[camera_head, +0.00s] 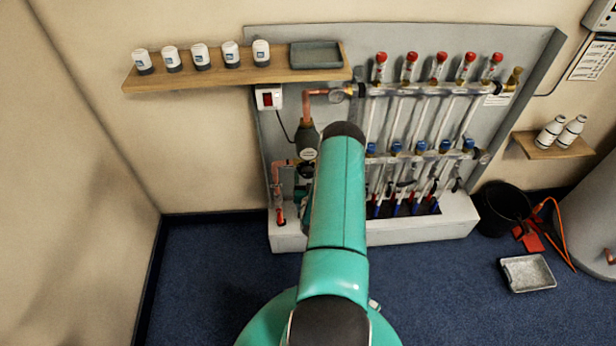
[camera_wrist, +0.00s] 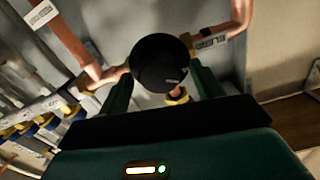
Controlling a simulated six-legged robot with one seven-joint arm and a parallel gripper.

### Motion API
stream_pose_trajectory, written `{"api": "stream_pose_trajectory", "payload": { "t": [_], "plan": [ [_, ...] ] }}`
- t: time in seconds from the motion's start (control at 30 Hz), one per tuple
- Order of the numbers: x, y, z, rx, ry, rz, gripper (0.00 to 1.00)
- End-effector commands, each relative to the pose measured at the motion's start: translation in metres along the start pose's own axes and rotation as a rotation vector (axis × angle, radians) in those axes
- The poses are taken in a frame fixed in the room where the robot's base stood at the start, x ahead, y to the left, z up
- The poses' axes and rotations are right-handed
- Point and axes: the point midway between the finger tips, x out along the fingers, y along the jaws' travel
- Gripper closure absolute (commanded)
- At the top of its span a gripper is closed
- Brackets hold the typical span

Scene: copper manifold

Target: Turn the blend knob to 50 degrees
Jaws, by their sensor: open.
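The blend knob (camera_wrist: 160,62), a round black cap with tiny pale lettering on its face, sits on copper pipework with brass fittings in the wrist view. My gripper (camera_wrist: 162,90) is open, with one green finger on each side of the knob's lower part. I cannot tell whether either finger touches it. The knob's angle is not readable. In the head view my arm covers the spot, and I cannot make out the knob or the fingertips there.
The grey manifold panel (camera_head: 520,50) carries red-capped tubes (camera_head: 411,68) and blue-capped valves (camera_head: 396,148). A wooden shelf (camera_head: 215,76) with several bottles and a tray is at upper left. A black bucket (camera_head: 503,208) and metal tray (camera_head: 528,274) are at right. Blue carpet is clear at left.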

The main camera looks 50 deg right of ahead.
Motion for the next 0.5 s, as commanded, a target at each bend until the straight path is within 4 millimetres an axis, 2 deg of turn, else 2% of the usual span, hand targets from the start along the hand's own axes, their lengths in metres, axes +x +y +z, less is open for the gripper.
{"api": "stream_pose_trajectory", "payload": {
  "t": [0.33,0.37,0.5],
  "plan": [
    [0.0061,0.0003,0.0000,0.000,0.000,0.001,0.34],
    [0.0061,0.0003,0.0000,0.000,0.000,0.001,0.38],
    [0.0059,0.0003,0.0000,0.000,0.000,0.001,0.66]
  ]
}}
